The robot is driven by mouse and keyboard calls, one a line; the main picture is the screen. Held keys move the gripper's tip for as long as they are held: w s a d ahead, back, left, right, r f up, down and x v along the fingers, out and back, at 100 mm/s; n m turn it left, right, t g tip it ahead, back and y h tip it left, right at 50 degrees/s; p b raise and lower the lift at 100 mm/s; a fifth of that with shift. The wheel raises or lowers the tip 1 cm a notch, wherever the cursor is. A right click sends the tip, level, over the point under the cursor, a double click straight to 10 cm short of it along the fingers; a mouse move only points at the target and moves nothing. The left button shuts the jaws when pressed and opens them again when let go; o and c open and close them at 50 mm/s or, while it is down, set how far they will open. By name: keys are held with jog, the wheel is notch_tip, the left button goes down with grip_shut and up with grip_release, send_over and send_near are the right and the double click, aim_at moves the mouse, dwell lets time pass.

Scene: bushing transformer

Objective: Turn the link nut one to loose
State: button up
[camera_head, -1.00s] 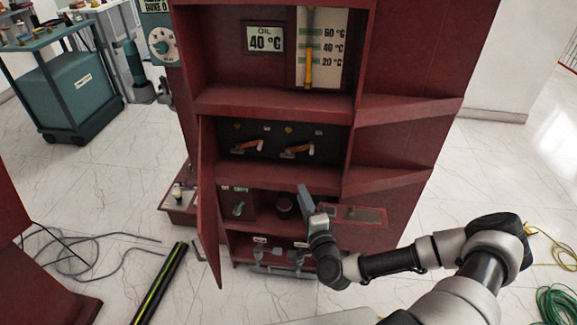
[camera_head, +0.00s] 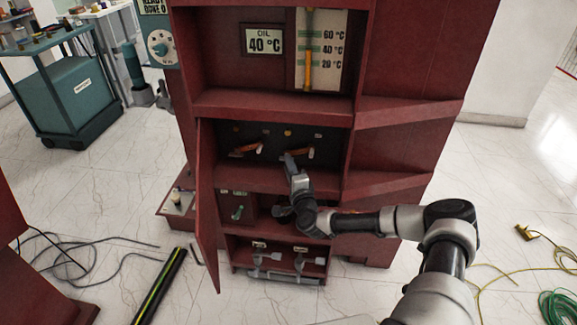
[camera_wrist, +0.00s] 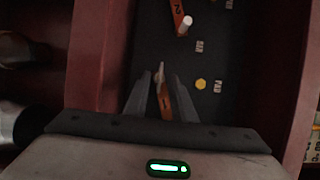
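Two orange links (camera_head: 245,150) with pale posts or nuts sit on a dark panel in the red cabinet's middle bay. My gripper (camera_head: 288,157) is in front of the right-hand link (camera_head: 303,152). In the wrist view, the fingers of my gripper (camera_wrist: 160,90) are apart, with an orange link (camera_wrist: 164,97) and its pale tip (camera_wrist: 161,72) seen between them. I see no finger clearly touching it. Another orange link (camera_wrist: 178,12), marked what looks like 2, with a pale nut (camera_wrist: 186,25), lies farther up. No number is readable on the link between the fingers.
A yellow stud (camera_wrist: 201,85) and small labels sit beside the link. Red bay walls (camera_wrist: 88,50) stand close on both sides. An open red door (camera_head: 207,210) hangs at the bay's left. A lower bay holds a green handle (camera_head: 238,212).

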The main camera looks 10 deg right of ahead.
jog(key=shift+w, duration=0.35)
grip_shut()
jog(key=shift+r, duration=0.2)
